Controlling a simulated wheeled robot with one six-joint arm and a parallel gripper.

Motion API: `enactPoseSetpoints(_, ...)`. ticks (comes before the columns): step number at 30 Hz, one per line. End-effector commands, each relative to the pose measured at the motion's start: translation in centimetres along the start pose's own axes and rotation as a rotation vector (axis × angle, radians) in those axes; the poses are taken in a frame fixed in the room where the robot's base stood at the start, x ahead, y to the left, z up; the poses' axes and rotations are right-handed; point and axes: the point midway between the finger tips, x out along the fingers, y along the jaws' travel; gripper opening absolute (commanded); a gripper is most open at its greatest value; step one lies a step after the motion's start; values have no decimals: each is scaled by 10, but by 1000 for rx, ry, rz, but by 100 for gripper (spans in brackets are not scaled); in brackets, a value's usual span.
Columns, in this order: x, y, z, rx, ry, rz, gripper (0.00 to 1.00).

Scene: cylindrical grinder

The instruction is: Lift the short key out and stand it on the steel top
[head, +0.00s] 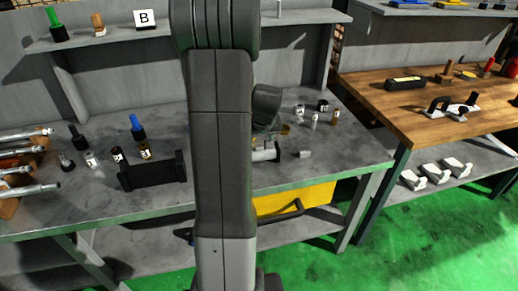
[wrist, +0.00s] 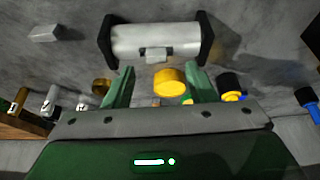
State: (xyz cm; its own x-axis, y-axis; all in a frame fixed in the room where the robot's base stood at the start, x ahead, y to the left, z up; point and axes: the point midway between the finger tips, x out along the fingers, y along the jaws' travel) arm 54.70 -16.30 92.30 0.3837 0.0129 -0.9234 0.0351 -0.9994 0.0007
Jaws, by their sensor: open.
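A pale metal cylinder between two black end pieces (wrist: 155,40) lies on the grey steel top, ahead of my fingertips in the wrist view. A small grey metal piece (wrist: 156,55) sits at its near side; I cannot tell for sure that this is the short key. In the head view the cylinder (head: 265,154) is partly hidden by my arm. My gripper (wrist: 162,85) is open, with green fingers apart. A yellow round part (wrist: 170,82) shows between the fingers; I see no finger touching it. The steel top (head: 225,188) has bare room around the cylinder.
A loose grey block (head: 305,154) lies right of the cylinder. Several small labelled cylinders (head: 314,121) stand behind it. A black holder (head: 152,172) and several small parts stand left of my arm. A wooden bench (head: 430,120) adjoins at right.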

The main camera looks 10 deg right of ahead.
Motion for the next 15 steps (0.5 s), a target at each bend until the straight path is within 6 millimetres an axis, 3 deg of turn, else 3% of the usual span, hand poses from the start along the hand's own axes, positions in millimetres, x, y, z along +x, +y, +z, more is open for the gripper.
enactPoseSetpoints(9, 37, 5, -2, 0, -3, 0, 51)
enactPoseSetpoints(15, 45, 4, -2, 1, -2, 0, 51)
